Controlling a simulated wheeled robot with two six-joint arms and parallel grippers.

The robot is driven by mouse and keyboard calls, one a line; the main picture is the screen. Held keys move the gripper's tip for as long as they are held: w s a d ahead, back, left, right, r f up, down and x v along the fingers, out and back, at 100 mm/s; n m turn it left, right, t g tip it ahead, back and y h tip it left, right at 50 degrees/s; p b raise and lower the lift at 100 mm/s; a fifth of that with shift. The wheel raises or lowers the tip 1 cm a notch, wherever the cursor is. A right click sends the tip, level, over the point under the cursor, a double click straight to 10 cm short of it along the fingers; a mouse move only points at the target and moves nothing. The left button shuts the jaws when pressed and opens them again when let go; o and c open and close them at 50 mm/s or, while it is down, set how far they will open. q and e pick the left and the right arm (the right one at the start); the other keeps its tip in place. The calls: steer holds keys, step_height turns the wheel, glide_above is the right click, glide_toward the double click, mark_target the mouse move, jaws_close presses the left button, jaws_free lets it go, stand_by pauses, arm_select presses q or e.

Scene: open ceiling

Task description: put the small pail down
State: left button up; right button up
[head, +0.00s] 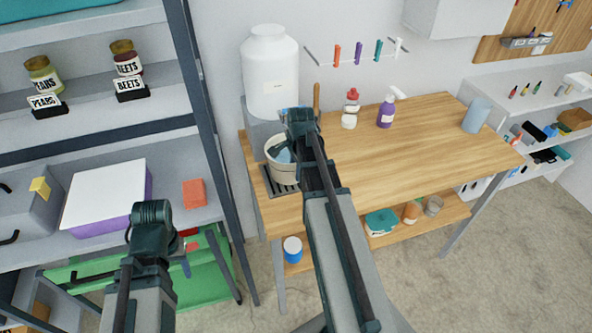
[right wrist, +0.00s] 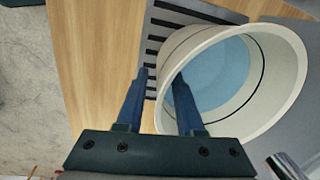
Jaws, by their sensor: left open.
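The small pail (head: 283,168) is cream-coloured with a dark band and blue water inside. It stands on a dark slotted grate (head: 270,183) at the left end of the wooden workbench. In the right wrist view the pail (right wrist: 286,100) fills the upper right. My right gripper (right wrist: 160,75) has one finger outside the pail's wall and the other over its inside. A gap shows between the outer finger and the wall, so the jaws are apart. In the head view my right gripper (head: 301,118) covers part of the pail. My left gripper (head: 152,212) is open and empty before the shelves.
A large white container (head: 269,80) stands behind the pail. A purple spray bottle (head: 387,112) and a red-topped bottle (head: 351,104) stand at the bench's back. The bench top (head: 415,150) is clear in the middle. The shelf rack (head: 210,140) borders the bench at left.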

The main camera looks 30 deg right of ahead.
step_height(320, 180, up, 12)
steer(key=s+p, duration=0.1)
steer(key=p, duration=1.1)
steer(key=shift+s, duration=0.3)
steer(key=shift+a, duration=0.1)
steer(key=s+a+n, duration=0.4)
steer(key=a+n, duration=0.3)
steer(key=a, duration=0.3)
steer(key=s+a+n+g, duration=0.1)
steer(key=s+a+n, duration=0.3)
steer(key=a+n, duration=0.4)
steer(key=s+a+n+h, duration=0.1)
steer(key=s+a+n, duration=0.3)
steer(key=a+n, duration=0.4)
steer(key=a, duration=0.4)
steer(key=shift+s+a+g, duration=0.25)
steer(key=shift+a+g, duration=0.05)
steer(key=shift+a, duration=0.1)
